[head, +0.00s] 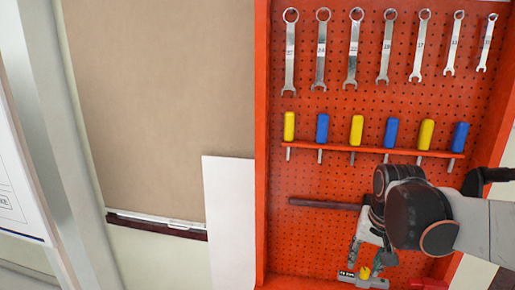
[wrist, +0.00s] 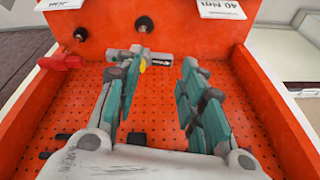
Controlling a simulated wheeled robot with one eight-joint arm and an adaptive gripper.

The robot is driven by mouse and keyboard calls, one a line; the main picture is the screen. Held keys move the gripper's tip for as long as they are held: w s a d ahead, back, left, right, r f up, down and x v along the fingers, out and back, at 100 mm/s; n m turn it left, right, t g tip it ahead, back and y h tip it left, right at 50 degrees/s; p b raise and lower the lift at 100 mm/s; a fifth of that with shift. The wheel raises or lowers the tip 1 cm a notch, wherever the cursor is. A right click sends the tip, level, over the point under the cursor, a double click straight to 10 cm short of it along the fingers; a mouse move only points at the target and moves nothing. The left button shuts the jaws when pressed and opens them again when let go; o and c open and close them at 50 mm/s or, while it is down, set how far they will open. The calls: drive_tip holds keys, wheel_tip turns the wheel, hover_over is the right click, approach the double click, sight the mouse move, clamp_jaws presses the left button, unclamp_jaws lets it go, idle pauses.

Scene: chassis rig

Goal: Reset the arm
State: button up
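My gripper (wrist: 157,97) is open in the wrist view, its two teal-padded fingers well apart with nothing between them. Past the fingertips stands the orange pegboard panel (wrist: 235,130). In the head view my arm reaches in from the right, and my gripper (head: 366,245) hangs low in front of the orange pegboard (head: 310,240). My wrist hides part of the board there. A small yellow-and-grey tool (head: 364,273) shows just below the fingers; it cannot be told whether they touch it.
Several wrenches (head: 354,50) hang along the top of the board. Below them a rack (head: 375,149) holds several yellow and blue screwdrivers. A dark bar (head: 325,204) sticks out left of my wrist. A red item (wrist: 60,62) lies at the left in the wrist view.

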drive_tip(key=s+a+f+n+t+b, duration=0.1)
drive_tip(key=s+a+n+t, duration=0.3)
drive_tip(key=s, duration=0.9)
drive_tip(key=shift+s+a+f+n+b, duration=0.15)
drive_tip(key=shift+s+a+n+b, duration=0.15)
drive_tip(key=shift+a+n+b, duration=0.45)
drive_tip(key=shift+a+m, duration=0.2)
drive_tip(key=shift+m, duration=0.05)
